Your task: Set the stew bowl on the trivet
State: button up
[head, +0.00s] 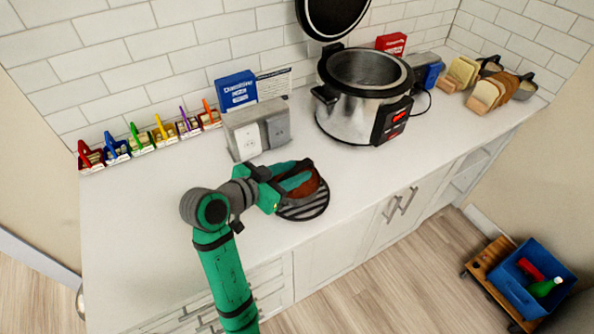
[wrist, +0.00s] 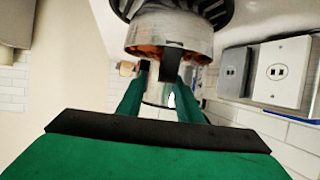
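The stew bowl (head: 312,186) is brown-red in the head view and sits over the striped dark trivet (head: 318,208). In the wrist view the bowl (wrist: 190,38) is upside down in the picture, metallic grey with an orange-brown rim, directly in front of the ribbed trivet (wrist: 215,12). My green gripper (head: 294,178) is at the bowl's left side in the head view. In the wrist view my fingers (wrist: 158,66) are at the rim, one dark tip overlapping the outer wall. Whether they clamp the rim, and whether the bowl's base touches the trivet, is unclear.
A grey outlet box (head: 257,132) stands behind my gripper. A large cooker (head: 345,115) with its lid raised stands behind right. Small coloured-handled containers (head: 142,141) line the wall at left. Bread slices (head: 487,95) are far right. The counter's left front is clear.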

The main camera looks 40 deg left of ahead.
jog(key=v, duration=1)
jog(key=shift+s, duration=0.2)
jog(key=shift+r, duration=0.1)
jog(key=shift+w, duration=0.15)
